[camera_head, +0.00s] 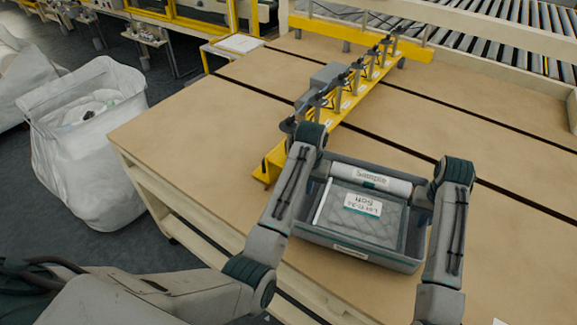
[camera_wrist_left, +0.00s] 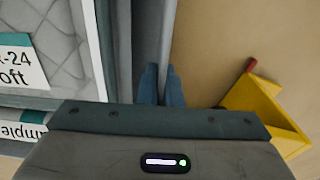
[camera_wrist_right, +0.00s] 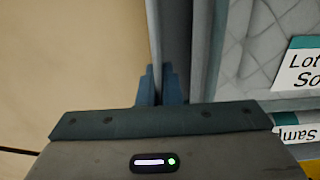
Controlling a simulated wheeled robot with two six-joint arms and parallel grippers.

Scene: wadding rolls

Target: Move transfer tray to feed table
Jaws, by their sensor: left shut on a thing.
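The grey transfer tray (camera_head: 398,263) sits on the brown table top near its front edge. It holds a quilted grey wadding sample with a "Lot" label (camera_head: 362,204) and a white roll (camera_head: 371,180) marked "Sample". My left gripper (camera_wrist_left: 161,84) is shut on the tray's left wall (camera_wrist_left: 146,30). My right gripper (camera_wrist_right: 158,86) straddles the tray's right wall (camera_wrist_right: 176,32), its fingers close against it. In the head view, the wrists partly hide both sets of fingertips.
A yellow rail with several black clamps (camera_head: 345,98) runs along the table (camera_head: 205,125), just left of and behind the tray. Dark slots cross the table top. A roller conveyor (camera_head: 480,35) lies behind. White bags (camera_head: 95,150) stand at left. The table right of the tray is clear.

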